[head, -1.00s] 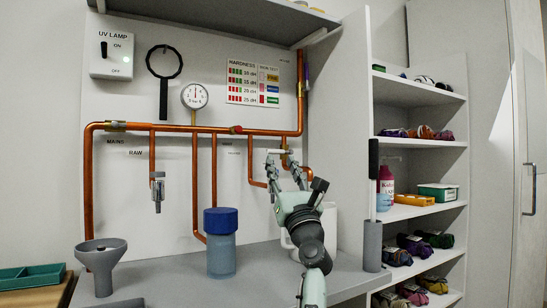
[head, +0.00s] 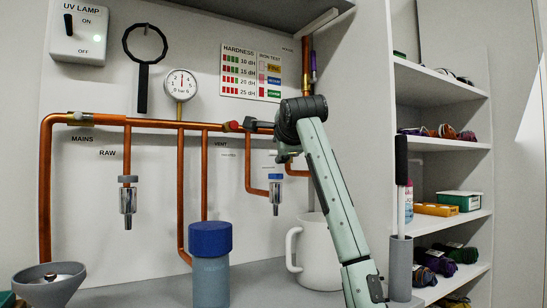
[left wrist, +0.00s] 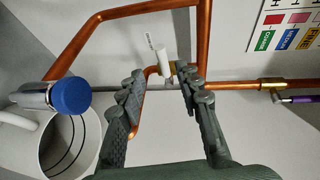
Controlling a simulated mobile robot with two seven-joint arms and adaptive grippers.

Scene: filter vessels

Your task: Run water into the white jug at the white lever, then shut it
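The white lever (left wrist: 167,58) sits on a brass valve in the copper pipework and lies between and just beyond my left gripper's fingertips (left wrist: 163,85). The gripper is open, with a gap on both sides of the lever; no grip on it shows. The white jug (head: 318,255) stands upright on the counter, partly behind my arm. My right gripper is not in view.
A red lever (head: 231,126) is by my left gripper. A blue-lidded vessel (head: 210,262) and a grey funnel (head: 48,284) stand to the left. A grey holder with a black-handled tool (head: 400,265) stands right of the jug. Shelves (head: 440,150) are farther right.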

